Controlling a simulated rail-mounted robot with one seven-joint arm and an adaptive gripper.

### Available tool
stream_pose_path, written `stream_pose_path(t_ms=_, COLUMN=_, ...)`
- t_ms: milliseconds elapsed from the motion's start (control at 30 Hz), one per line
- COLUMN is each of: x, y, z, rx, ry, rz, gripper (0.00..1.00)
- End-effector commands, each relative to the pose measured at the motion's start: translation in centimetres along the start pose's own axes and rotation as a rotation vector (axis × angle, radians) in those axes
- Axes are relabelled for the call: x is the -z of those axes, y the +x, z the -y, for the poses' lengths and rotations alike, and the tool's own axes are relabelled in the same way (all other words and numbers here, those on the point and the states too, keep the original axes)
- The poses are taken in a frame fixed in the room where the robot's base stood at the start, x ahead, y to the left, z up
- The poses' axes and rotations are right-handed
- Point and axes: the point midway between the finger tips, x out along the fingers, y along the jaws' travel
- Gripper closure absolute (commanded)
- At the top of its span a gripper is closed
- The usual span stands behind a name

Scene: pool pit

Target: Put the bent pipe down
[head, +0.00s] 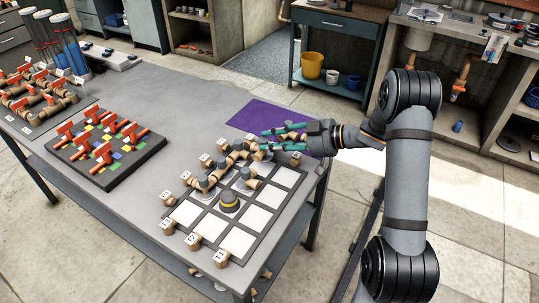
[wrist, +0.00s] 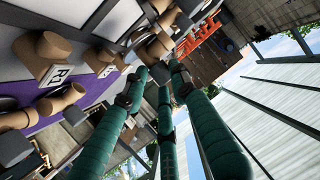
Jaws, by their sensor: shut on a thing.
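My gripper (head: 264,139) reaches in from the right over the far edge of the board, its green fingers pointing left. In the wrist view the fingers (wrist: 160,72) are closed on a tan and grey pipe piece, the bent pipe (wrist: 158,46), at their tips. The fingers partly hide it, and its full shape and any contact with the board cannot be told. The white-celled board (head: 238,241) lies on the grey table, with several tan and grey pipe pieces (head: 205,182) joined along its far left side.
A purple mat (head: 243,118) lies beyond the board, with pipe pieces near the fingers. A grey knob with a yellow ring (head: 229,202) stands on the board. A dark tray of red-handled valves (head: 104,152) sits left. Tagged pipe ends (head: 168,226) line the board's edges. Bare table lies between.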

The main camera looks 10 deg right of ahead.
Motion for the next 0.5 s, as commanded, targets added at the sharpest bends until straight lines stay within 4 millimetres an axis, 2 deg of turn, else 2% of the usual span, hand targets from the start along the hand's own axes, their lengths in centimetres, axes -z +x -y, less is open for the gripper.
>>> stream_pose_path(t_ms=133, x=-0.5, y=0.8, z=0.3, rx=-0.001, ry=0.002, rz=0.001, gripper=1.0)
stream_pose_path(t_ms=367, x=-3.5, y=1.9, z=0.2, rx=0.0, ry=0.003, rz=0.0, gripper=1.0)
stream_pose_path(t_ms=500, x=-3.9, y=2.1, z=0.1, rx=-0.002, ry=-0.002, rz=-0.001, gripper=1.0)
